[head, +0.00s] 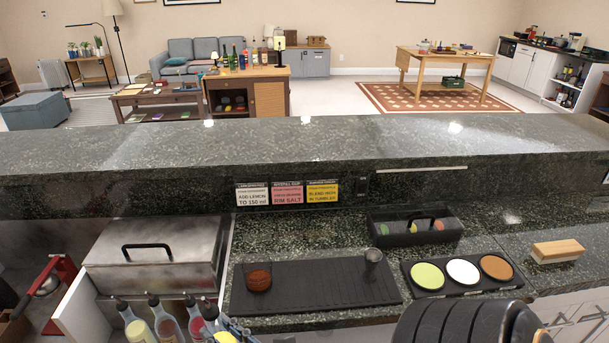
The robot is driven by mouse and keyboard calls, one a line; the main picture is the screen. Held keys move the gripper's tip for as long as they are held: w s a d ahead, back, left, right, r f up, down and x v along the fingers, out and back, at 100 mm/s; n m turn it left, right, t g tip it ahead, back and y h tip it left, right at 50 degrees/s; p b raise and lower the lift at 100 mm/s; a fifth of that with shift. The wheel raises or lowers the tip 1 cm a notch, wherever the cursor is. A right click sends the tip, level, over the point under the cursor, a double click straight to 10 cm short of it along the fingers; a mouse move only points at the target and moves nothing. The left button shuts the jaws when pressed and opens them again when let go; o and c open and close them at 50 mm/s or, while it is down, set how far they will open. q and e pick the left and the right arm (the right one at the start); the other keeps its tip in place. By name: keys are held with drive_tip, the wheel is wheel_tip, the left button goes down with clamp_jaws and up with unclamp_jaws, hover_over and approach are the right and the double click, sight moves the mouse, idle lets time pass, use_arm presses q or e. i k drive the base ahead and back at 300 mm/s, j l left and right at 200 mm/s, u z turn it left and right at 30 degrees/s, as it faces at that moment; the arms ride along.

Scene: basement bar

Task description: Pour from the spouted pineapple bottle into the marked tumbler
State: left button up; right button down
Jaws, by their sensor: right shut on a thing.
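A clear tumbler (257,277) with reddish-brown contents stands upright at the left end of the black ribbed mat (320,287). Its marking is too small to make out. Several bottles with dark spouts stand at the bottom left; one has pale yellow contents (138,327), and red ones (196,326) stand beside it. I cannot tell which is the pineapple bottle. A large dark ribbed part at the bottom right appears to belong to my right gripper (465,322). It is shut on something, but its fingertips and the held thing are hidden. My left gripper is not in view.
A metal jigger (373,264) stands on the mat's right part. A tray of three coloured discs (462,272), a black caddy (415,230) and a wood-topped block (557,252) are to the right. A steel lidded box (155,260) is left. A raised granite ledge (300,145) runs behind.

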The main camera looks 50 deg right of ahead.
sight(256, 265)
drive_tip(key=j+z, duration=0.5)
drive_tip(key=z, duration=0.2)
drive_tip(key=j+z, duration=0.3)
drive_tip(key=i+l, duration=0.05)
